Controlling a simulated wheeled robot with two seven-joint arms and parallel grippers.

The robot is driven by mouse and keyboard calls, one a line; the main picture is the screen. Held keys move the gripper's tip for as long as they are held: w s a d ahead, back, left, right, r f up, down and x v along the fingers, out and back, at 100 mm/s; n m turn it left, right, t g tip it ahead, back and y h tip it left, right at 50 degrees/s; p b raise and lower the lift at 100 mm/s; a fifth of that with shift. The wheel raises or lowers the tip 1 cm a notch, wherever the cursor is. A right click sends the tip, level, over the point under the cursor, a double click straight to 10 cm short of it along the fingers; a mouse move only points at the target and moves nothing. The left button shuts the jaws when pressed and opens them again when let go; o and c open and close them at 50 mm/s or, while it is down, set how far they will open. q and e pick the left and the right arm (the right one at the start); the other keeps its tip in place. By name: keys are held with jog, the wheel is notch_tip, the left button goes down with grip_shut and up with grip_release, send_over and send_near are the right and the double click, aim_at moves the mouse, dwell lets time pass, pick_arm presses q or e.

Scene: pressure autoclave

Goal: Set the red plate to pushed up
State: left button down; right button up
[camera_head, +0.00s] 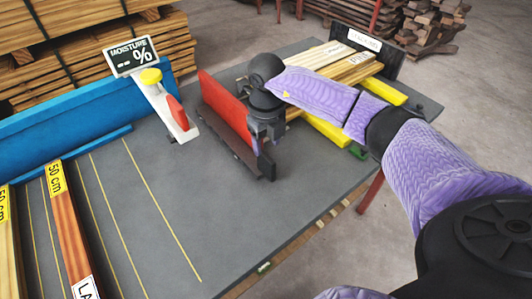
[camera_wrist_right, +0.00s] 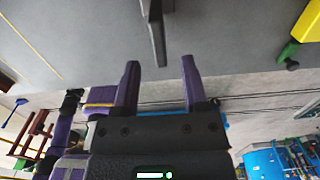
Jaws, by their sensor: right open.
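The large red plate (camera_head: 222,104) stands upright near the middle of the grey table, with a dark rail (camera_head: 228,148) along its foot. My right gripper (camera_head: 266,155) is at the plate's near right end, pointing down and covering part of that end. In the right wrist view its two purple fingers (camera_wrist_right: 162,80) are apart with nothing between them. A dark bar (camera_wrist_right: 155,30) shows ahead of the fingers there; I cannot tell which part it is. I cannot tell whether the gripper touches the plate. My left gripper is not in view.
A moisture meter (camera_head: 132,57) with a yellow knob and small red piece (camera_head: 176,111) stands left of the plate. Boards (camera_head: 335,62) and yellow bars (camera_head: 330,134) lie right. A blue fence (camera_head: 80,110) runs behind. The table's front middle (camera_head: 205,215) is clear.

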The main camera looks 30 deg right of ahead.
aim_at(266, 156)
notch_tip(266, 156, down, 6)
jog(key=shift+f+b, duration=0.2)
jog(key=shift+b, duration=0.6)
jog(key=shift+a+f, duration=0.1)
jog(key=shift+f, duration=0.4)
grip_shut()
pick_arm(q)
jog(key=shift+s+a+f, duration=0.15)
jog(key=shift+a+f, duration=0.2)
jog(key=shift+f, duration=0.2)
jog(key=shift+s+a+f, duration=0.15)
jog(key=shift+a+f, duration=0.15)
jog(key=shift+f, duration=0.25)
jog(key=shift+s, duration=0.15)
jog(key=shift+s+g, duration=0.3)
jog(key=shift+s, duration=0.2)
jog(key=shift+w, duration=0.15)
